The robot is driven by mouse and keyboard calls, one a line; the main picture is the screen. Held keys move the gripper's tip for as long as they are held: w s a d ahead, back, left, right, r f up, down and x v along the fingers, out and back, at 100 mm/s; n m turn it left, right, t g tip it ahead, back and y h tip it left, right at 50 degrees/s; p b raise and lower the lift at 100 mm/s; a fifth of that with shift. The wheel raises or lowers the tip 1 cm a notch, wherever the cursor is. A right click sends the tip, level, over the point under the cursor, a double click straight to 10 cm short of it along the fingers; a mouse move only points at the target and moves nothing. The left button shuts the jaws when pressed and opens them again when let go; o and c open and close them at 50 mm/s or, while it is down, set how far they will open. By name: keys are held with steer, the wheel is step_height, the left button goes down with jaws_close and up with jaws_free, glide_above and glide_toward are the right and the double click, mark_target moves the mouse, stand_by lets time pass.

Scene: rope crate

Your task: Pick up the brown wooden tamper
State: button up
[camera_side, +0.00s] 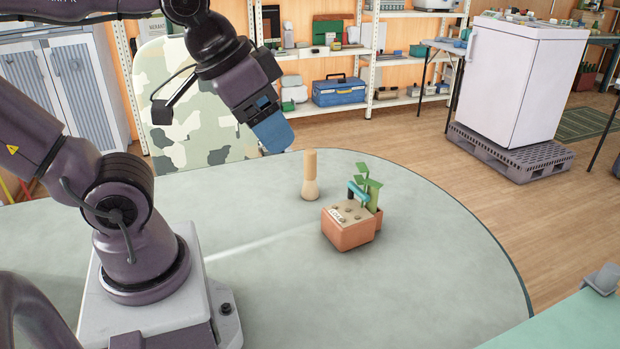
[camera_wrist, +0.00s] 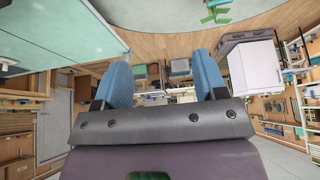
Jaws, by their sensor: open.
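The brown wooden tamper (camera_side: 310,178) stands upright on the round table, light tan with a narrower handle above a wider base. My gripper (camera_side: 272,132) is above the table, up and to the left of the tamper in the side view, and apart from it. The wrist view shows its two blue fingers (camera_wrist: 162,78) spread apart with nothing held between them. I cannot make out the tamper in the wrist view.
A terracotta planter (camera_side: 346,232) with a green plant and a blue-handled item stands right of and nearer than the tamper. The round table (camera_side: 420,270) is otherwise clear around them. A camouflage-patterned chair back (camera_side: 190,140) rises behind the table's far edge.

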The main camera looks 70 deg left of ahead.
steer(key=w+a+f+n+g+y, duration=0.1)
steer(key=w+a+f+n+g, duration=0.35)
steer(key=a, duration=0.65)
steer(key=n+t+y, duration=0.1)
steer(key=n+t, duration=0.1)
steer(key=t, duration=0.1)
glide_toward(309, 152)
steer(key=shift+g, duration=0.25)
steer(key=x, duration=0.6)
steer(key=shift+d+f, duration=0.1)
steer(key=shift+d, duration=0.25)
steer(key=shift+y, duration=0.3)
steer(key=shift+a+x, duration=0.15)
steer(key=shift+x, duration=1.35)
steer(key=shift+a+x, duration=0.15)
steer(key=shift+x, duration=1.35)
steer(key=shift+w, duration=0.15)
steer(key=shift+c, duration=0.2)
jaws_close()
